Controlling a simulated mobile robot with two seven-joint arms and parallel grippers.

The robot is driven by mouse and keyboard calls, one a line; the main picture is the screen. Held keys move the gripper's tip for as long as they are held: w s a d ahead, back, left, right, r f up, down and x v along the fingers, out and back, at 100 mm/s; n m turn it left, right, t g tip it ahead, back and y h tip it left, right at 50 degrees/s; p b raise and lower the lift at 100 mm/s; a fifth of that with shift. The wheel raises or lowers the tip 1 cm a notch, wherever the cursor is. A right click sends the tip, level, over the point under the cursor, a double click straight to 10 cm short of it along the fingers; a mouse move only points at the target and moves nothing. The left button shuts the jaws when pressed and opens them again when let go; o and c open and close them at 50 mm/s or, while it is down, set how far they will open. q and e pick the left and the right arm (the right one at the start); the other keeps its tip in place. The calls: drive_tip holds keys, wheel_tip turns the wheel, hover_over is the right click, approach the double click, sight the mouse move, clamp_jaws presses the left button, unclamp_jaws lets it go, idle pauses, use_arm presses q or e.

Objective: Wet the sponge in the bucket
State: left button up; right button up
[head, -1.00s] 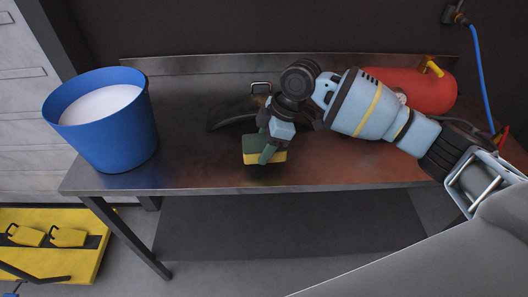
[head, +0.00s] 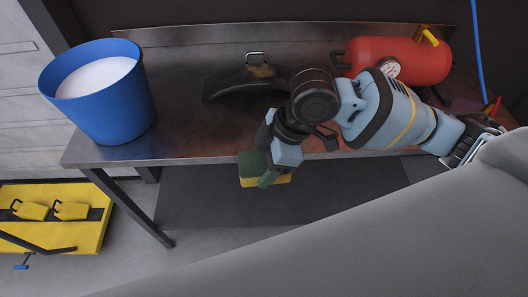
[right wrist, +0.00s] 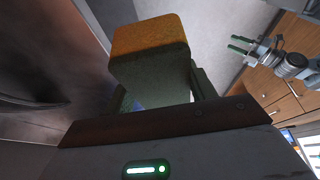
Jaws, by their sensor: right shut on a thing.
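The blue bucket (head: 108,108) stands upright on the left end of the metal bench, with a whitish liquid (head: 95,77) inside. My right gripper (head: 268,172) is shut on the sponge (head: 253,165), which is green on one side and yellow on the other. In the head view it holds the sponge at the bench's front edge, to the right of the bucket and apart from it. In the right wrist view the sponge (right wrist: 150,50) sticks out past the fingers. My left gripper is not in the head view; a gripper in the right wrist view (right wrist: 240,46) appears open and empty.
On the bench (head: 190,140), a dark curved fender-like part (head: 235,84) lies behind my gripper. A red tank (head: 405,62) with a gauge lies at the right. The bench top between bucket and sponge is clear. A yellow lift (head: 85,236) is on the floor at left.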

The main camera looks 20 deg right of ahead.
drive_tip(key=shift+o, duration=1.3)
drive_tip(key=shift+c, duration=0.9)
drive_tip(key=shift+w+d+m, duration=0.2)
drive_tip(key=shift+d+m, duration=0.05)
drive_tip(key=shift+m, duration=0.05)
drive_tip(key=w+d+r+m+t+h, duration=0.3)
drive_tip(key=w+d+m, duration=0.3)
drive_tip(key=m, duration=0.9)
drive_tip(key=shift+w+d+r+h, duration=0.2)
drive_tip(key=shift+d+h, duration=0.5)
drive_tip(key=shift+d, duration=0.95)
